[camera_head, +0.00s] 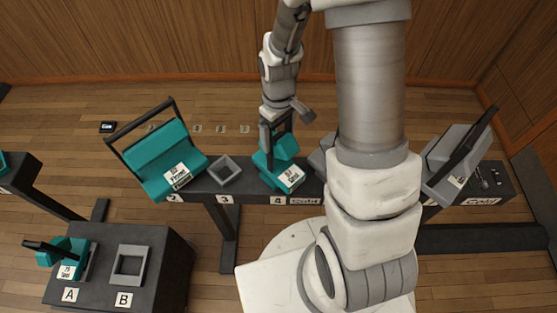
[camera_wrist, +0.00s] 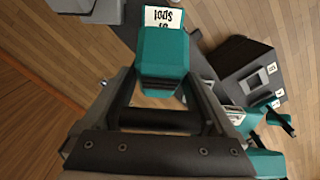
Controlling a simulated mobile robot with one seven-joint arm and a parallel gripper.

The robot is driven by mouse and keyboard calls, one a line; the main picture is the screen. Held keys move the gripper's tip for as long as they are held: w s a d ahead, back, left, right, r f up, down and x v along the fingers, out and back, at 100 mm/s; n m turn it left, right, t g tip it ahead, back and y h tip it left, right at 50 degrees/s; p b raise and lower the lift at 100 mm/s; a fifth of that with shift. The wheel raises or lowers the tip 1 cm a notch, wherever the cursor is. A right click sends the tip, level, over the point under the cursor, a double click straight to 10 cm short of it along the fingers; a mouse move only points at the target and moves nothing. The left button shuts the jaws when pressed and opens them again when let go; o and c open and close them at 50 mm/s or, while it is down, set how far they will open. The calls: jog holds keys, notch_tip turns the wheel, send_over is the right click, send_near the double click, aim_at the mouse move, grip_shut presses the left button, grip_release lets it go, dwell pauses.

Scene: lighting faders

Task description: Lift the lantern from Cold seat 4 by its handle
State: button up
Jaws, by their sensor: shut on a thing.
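A teal lantern (camera_head: 272,172) with a white label sits at the seat marked 4 on the long dark rail, in the middle of the head view. Its label looks to read "Spot". In the wrist view the teal lantern (camera_wrist: 163,55) fills the upper middle, and its dark handle bar (camera_wrist: 160,119) crosses between my fingers. My gripper (camera_head: 270,132) comes down from above and is shut on the handle. It also shows in the wrist view (camera_wrist: 155,125). Whether the lantern's base touches the seat cannot be told.
A larger teal lantern (camera_head: 160,155) stands at seat 2. Seat 3 (camera_head: 225,170) is an empty square socket. Grey lanterns are to the right, one (camera_head: 455,155) large, one partly behind my arm. A dark stand (camera_head: 165,270) holds a small teal lantern (camera_head: 68,255) at A; B (camera_head: 129,264) is empty.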

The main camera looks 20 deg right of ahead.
jog(key=shift+w, duration=0.1)
grip_shut()
jog(key=shift+r, duration=0.25)
